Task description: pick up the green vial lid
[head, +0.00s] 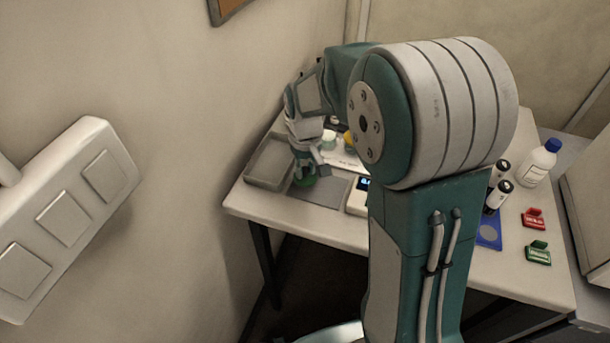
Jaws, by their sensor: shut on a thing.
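My gripper (307,174) points down over the left part of the table, beside the grey tray. It is shut on the green vial lid (306,182), which shows as a small green patch at and below the fingertips. The fingers cover much of the lid. I cannot tell whether the lid touches the surface below or is held just above it.
A shallow grey tray (262,182) lies left of my gripper and a dark grey mat (328,192) right of it. A device with a lit display (357,197), a blue-capped bottle (538,165), dark vials (498,195), a red clip (534,218) and a green clip (538,252) stand further right.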

